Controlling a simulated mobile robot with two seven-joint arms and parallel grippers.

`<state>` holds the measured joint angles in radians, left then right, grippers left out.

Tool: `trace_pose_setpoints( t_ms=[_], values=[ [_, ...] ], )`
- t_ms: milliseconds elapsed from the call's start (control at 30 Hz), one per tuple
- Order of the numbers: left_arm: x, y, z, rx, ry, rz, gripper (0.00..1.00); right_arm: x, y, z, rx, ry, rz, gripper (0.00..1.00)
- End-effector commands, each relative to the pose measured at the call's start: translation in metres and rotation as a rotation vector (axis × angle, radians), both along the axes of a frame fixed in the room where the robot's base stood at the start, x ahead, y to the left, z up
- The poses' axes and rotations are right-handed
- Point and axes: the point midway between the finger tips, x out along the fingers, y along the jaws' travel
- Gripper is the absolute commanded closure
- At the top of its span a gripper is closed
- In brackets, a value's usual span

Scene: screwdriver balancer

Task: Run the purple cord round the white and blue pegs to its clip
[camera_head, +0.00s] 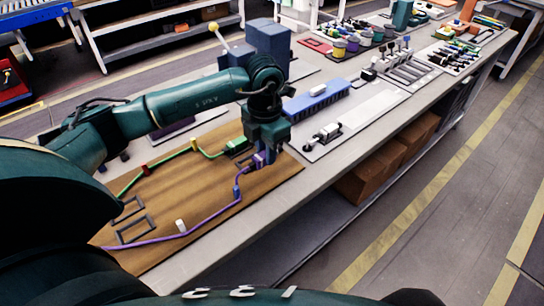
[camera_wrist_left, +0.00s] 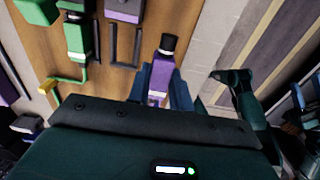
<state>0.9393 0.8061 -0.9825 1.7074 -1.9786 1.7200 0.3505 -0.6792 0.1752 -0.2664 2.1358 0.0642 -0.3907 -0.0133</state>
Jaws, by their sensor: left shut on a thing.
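The purple cord (camera_head: 205,222) runs over the wooden board (camera_head: 190,204). It passes on the near side of the white peg (camera_head: 180,225) and bends at the blue peg (camera_head: 236,190), then rises toward my left gripper (camera_head: 269,158). In the left wrist view that gripper is shut on the cord's purple plug (camera_wrist_left: 161,78), which has a dark tip. A purple block (camera_wrist_left: 124,8), which looks like the clip, sits left of the plug, with an empty dark bracket (camera_wrist_left: 124,45) below it. The plug is apart from that bracket. My right gripper is out of view.
The green cord (camera_head: 170,158) passes the red peg (camera_head: 146,170) and yellow peg (camera_head: 194,144) to a green plug (camera_wrist_left: 77,38) beside the purple block. A blue rack (camera_head: 316,101) and a small device (camera_head: 324,135) stand beyond the board. The table's near edge is clear.

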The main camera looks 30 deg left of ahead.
Motion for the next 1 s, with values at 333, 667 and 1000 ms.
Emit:
trace_pose_setpoints(
  t_ms=[333, 667, 1000],
  values=[
    [0.014, 0.029, 0.000, 0.000, 0.000, 0.003, 0.99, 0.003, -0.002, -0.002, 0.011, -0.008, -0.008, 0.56],
    [0.024, 0.048, 0.000, 0.000, -0.001, 0.002, 0.99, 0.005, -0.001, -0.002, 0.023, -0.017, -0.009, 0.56],
    [0.026, 0.052, 0.001, 0.000, -0.001, 0.000, 0.99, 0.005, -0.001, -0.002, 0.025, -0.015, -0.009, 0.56]
  ],
)
